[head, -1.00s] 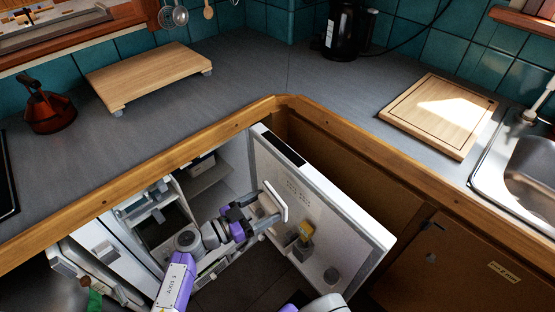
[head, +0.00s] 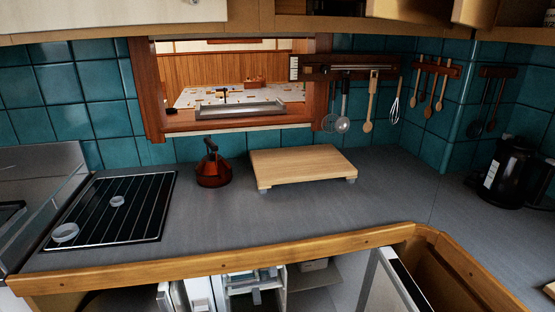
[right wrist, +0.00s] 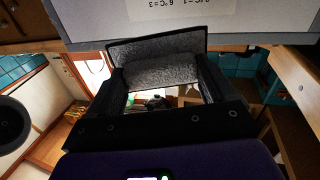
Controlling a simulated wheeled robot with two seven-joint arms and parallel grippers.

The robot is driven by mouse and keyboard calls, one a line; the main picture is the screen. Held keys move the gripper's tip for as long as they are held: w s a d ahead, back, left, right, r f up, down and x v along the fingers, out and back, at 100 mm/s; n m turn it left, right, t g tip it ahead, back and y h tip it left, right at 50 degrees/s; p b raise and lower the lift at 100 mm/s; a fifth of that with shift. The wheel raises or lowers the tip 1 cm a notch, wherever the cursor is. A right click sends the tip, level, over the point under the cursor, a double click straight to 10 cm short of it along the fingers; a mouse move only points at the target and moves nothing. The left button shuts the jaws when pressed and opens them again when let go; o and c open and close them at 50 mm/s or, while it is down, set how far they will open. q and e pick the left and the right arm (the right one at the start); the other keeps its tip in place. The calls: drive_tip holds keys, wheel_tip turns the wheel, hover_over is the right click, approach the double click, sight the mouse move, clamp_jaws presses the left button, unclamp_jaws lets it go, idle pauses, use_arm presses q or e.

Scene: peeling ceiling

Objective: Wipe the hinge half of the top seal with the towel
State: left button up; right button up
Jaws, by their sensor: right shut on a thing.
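The open fridge door (head: 375,283) shows only its top part at the bottom edge of the head view, with a black strip (head: 408,285) along its top. In the right wrist view, a pale panel with upside-down print (right wrist: 190,12) spans the top, edged by a grey strip (right wrist: 225,38). I cannot tell whether this strip is the top seal. My right gripper (right wrist: 160,72) is shut on a folded grey towel (right wrist: 155,50), which lies close to that edge; contact is unclear. Neither gripper shows in the head view, and my left gripper is out of sight.
Fridge shelves (head: 250,283) show below the wooden counter edge (head: 220,258). On the counter stand a hob (head: 115,210), a red-brown kettle (head: 212,170), a raised wooden board (head: 300,164) and a black electric kettle (head: 512,175). Counter space right of the board is clear.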

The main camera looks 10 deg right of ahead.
drive_tip(key=d+r+n+t, duration=0.1)
drive_tip(key=d+r+t, duration=0.1)
drive_tip(key=d, duration=0.6)
drive_tip(key=shift+w+d+t, duration=0.25)
drive_tip(key=shift+w+t, duration=0.05)
drive_tip(key=shift+t, duration=0.4)
drive_tip(key=shift+r, duration=0.2)
